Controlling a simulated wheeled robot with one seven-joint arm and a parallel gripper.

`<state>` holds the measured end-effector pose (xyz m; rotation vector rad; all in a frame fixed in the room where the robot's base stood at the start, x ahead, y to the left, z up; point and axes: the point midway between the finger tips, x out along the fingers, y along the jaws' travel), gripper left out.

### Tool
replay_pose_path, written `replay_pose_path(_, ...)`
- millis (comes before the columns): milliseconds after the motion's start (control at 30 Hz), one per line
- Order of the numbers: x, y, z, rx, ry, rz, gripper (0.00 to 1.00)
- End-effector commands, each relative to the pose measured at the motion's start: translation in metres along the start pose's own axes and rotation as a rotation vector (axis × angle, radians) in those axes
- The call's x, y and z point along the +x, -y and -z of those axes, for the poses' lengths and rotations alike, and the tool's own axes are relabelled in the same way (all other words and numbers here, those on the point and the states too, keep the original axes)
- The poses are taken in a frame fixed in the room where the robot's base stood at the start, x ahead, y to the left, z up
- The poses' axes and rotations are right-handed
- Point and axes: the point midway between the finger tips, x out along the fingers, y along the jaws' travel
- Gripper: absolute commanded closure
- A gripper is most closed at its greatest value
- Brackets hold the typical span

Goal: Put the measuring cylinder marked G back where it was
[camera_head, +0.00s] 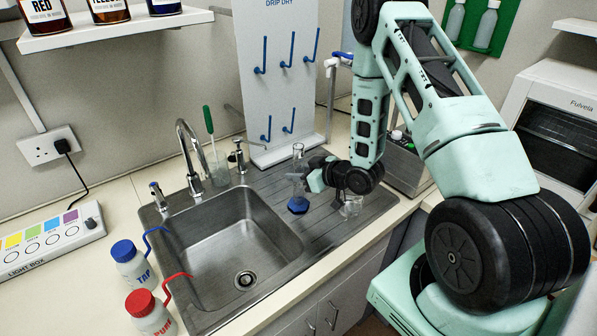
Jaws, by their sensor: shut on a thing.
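A clear measuring cylinder (298,160) with a blue foot stands upright over the ridged draining board (335,175), right of the sink bowl. No letter G is readable on it at this size. My gripper (303,182) comes in from the right and is shut on the cylinder around its middle. I cannot tell whether the blue foot touches the board or hangs just above it. The white drip dry rack (282,25) stands behind the board; its blue pegs in view hold nothing.
A small clear glass (351,206) stands right of the cylinder, partly under my wrist. A tap (190,150) rises behind the sink bowl (235,240). A glass with a green-handled brush (209,120) stands behind. Two wash bottles (132,265) stand at the left front.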

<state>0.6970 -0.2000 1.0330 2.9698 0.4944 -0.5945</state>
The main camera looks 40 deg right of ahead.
Motion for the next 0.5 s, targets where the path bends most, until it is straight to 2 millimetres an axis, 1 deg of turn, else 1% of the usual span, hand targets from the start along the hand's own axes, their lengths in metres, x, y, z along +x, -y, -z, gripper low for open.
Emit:
replay_pose_path(400, 0.0025, 0.0002, -0.0060, 0.000, 0.000, 0.000, 1.00)
replay_pose_path(433, 0.0024, 0.0002, -0.0060, 0.000, 0.000, 0.000, 0.69)
replay_pose_path(467, 0.0020, 0.0002, -0.0050, 0.000, 0.000, 0.000, 0.61)
replay_pose_path(500, 0.0019, 0.0002, -0.0048, 0.000, 0.000, 0.000, 0.50)
